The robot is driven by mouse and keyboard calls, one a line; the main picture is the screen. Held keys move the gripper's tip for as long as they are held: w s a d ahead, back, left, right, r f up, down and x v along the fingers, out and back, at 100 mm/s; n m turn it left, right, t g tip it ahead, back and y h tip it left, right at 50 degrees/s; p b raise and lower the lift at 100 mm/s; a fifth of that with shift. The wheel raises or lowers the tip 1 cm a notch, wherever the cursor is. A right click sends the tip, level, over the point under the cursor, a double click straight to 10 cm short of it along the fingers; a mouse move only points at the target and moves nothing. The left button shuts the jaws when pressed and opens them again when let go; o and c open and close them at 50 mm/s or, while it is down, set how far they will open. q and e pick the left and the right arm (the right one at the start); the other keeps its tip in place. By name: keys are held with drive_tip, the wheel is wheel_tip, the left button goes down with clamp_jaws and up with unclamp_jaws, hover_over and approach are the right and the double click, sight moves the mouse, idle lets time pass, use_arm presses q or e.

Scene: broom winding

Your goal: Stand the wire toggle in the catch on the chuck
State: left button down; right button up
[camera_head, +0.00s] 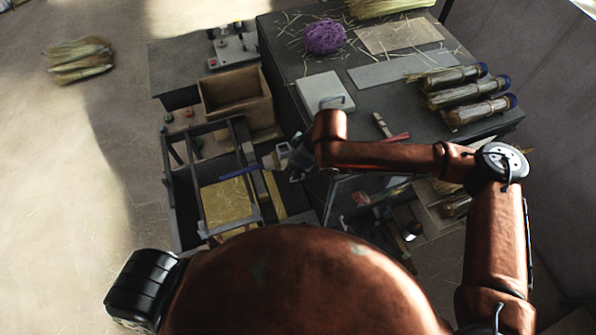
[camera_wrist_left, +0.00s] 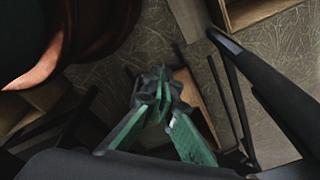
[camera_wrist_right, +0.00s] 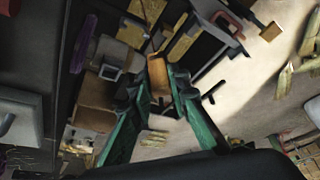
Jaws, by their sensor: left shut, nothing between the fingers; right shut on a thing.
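My right gripper (camera_head: 284,160) hangs over the right side of the dark frame (camera_head: 166,150), near a blue strip (camera_head: 238,172). In the right wrist view its green fingers (camera_wrist_right: 160,88) are closed together. I cannot pick out the wire toggle, the catch or the chuck.
An open wooden box (camera_head: 236,92) stands behind the frame. The dark table (camera_head: 380,105) holds a white block (camera_head: 324,92), a purple twine ball (camera_head: 325,36) and bundled brooms (camera_head: 480,110). A loose straw bundle (camera_head: 79,60) lies on the open floor at left.

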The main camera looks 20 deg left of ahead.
drive_tip(key=w+a, duration=0.5)
wheel_tip(320, 180, down, 8)
drive_tip(key=b, duration=0.2)
drive_tip(key=shift+s+d, duration=0.2)
drive_tip(key=shift+f, duration=0.1)
idle(1.9)
drive_tip(key=shift+w+a+f+m+t+h+b, duration=0.1)
drive_tip(key=shift+w+a+f+m+t+b, duration=0.35)
drive_tip(key=shift+w+b, duration=1.15)
drive_tip(key=shift+w+a+f+m+h+b, duration=0.1)
drive_tip(key=shift+w+a+f+m+b, duration=0.55)
drive_tip(key=shift+w+b, duration=0.95)
drive_tip(key=shift+w+a+f+m+t+h+b, duration=0.1)
drive_tip(key=shift+w+a+f+m+t+b, duration=0.2)
drive_tip(key=shift+w+a+m+b, duration=1.2)
drive_tip(key=shift+w+d+n+p, duration=0.4)
drive_tip(key=shift+w+d+n, duration=0.2)
drive_tip(key=shift+d, duration=0.25)
drive_tip(key=shift+p, duration=0.45)
